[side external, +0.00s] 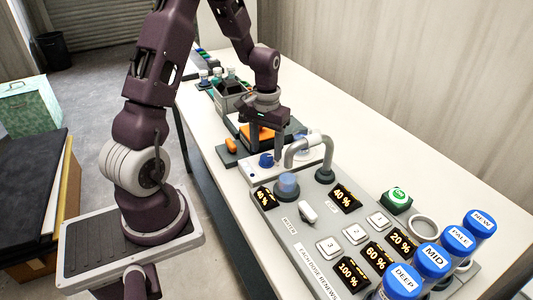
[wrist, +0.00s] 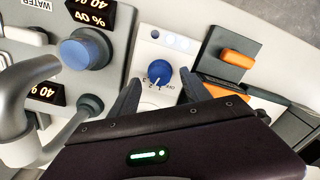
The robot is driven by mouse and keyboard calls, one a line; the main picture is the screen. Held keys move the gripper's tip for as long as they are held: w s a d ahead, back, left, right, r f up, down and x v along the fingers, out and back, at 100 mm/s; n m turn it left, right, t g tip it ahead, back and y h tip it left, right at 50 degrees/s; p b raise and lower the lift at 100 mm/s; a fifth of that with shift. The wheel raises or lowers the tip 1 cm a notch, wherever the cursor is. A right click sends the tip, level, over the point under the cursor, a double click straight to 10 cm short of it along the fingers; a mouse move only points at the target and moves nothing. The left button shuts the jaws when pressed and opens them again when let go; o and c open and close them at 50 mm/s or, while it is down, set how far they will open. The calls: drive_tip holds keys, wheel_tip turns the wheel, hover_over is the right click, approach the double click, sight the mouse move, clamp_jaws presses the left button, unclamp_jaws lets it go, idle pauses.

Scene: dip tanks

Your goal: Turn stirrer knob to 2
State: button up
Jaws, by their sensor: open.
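The stirrer knob (wrist: 160,72) is a small blue dial on a white box (wrist: 148,50), in the middle of the wrist view. Small markings, including OFF and digits, ring its lower side. A pale pointer mark on it faces down toward the digits; I cannot tell exactly which one. In the side view the blue knob (side external: 266,160) is at the box's near left. My gripper (wrist: 158,80) is open, with one finger on each side of the knob in the picture, apparently not gripping it. In the side view my gripper (side external: 279,150) hangs just behind the knob.
A grey panel has a larger pale-blue knob (side external: 288,185), a curved grey spout (side external: 308,142), number buttons (side external: 355,234) and percent displays. Blue-capped jars (side external: 431,260) stand at the front right. An orange piece (wrist: 238,59) lies on a dark stand beside the box.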

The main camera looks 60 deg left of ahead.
sight(267, 157)
wheel_tip(267, 157, up, 5)
drive_tip(key=shift+f, duration=0.15)
drive_tip(key=shift+d, duration=0.1)
drive_tip(key=s+d+r+m+t, duration=0.1)
drive_tip(key=d+r, duration=0.5)
drive_tip(key=r, duration=0.1)
drive_tip(key=s+d+r+m+t, duration=0.2)
drive_tip(key=s+d+r, duration=0.2)
drive_tip(key=s+d, duration=0.2)
drive_tip(key=s+d+r+m+t, duration=0.2)
drive_tip(key=s+d, duration=0.4)
drive_tip(key=s, duration=0.3)
wheel_tip(267, 157, up, 3)
drive_tip(key=shift+s+d+f+m+t, duration=0.1)
drive_tip(key=shift+s+d+m+t, duration=0.15)
drive_tip(key=shift+m, duration=0.25)
